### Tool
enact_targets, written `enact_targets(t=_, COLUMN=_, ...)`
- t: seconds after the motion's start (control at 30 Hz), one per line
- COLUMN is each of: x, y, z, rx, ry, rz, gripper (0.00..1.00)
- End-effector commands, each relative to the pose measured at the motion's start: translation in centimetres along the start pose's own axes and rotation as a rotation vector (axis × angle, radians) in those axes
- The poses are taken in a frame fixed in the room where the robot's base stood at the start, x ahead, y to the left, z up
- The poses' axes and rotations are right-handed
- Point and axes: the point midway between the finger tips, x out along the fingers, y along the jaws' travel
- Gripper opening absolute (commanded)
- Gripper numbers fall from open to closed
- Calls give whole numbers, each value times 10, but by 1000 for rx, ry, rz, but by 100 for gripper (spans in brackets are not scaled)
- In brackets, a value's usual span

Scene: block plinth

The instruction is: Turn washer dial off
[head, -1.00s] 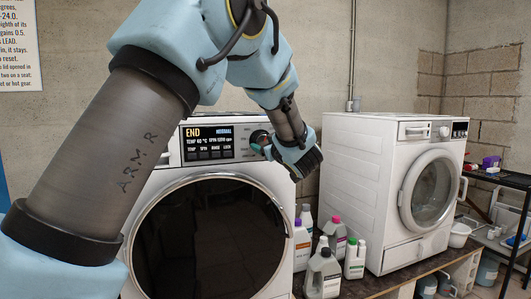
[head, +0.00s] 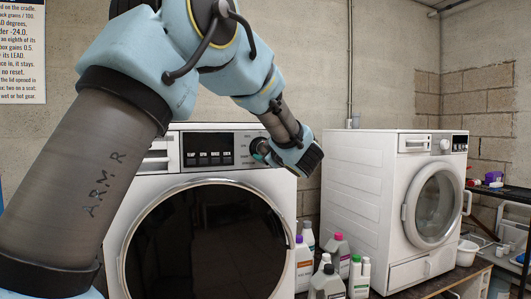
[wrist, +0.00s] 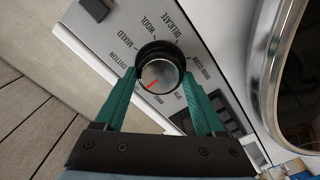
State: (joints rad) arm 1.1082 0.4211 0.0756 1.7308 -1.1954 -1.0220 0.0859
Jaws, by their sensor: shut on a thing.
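The washer dial (wrist: 160,73) is a round knob with a black ring, a silver face and a short red pointer line. In the wrist view the pointer slants toward the lower left. Programme names such as cotton, mixed, wool and delicate surround the dial; the lower labels are too small to read surely. My gripper (wrist: 164,82) is shut on the dial, one teal finger on each side of it. The washer's display (head: 208,149) is dark above a row of labelled buttons.
The front washer's large dark door (head: 203,245) lies below the panel. Several bottles (head: 327,280) stand right of it, near a second white washer (head: 390,195). A dark shelf (head: 505,192) with small items is at the far right.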

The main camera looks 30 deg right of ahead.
Motion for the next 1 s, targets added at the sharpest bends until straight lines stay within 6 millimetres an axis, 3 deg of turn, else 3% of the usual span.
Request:
enact_targets(t=0.2, x=0, y=0, z=1, rx=1, ry=-2, rz=-1, gripper=16)
enact_targets(t=0.23, x=0, y=-1, z=1, rx=1, ry=-2, rz=-1, gripper=73)
enact_targets(t=0.47, x=0, y=0, z=1, rx=2, ry=-1, rz=-1, gripper=98)
enact_targets(t=0.77, x=-2, y=0, z=1, rx=2, ry=-1, rz=0, gripper=100)
enact_targets(t=1.0, x=-37, y=-1, z=2, rx=2, ry=-2, rz=2, gripper=100)
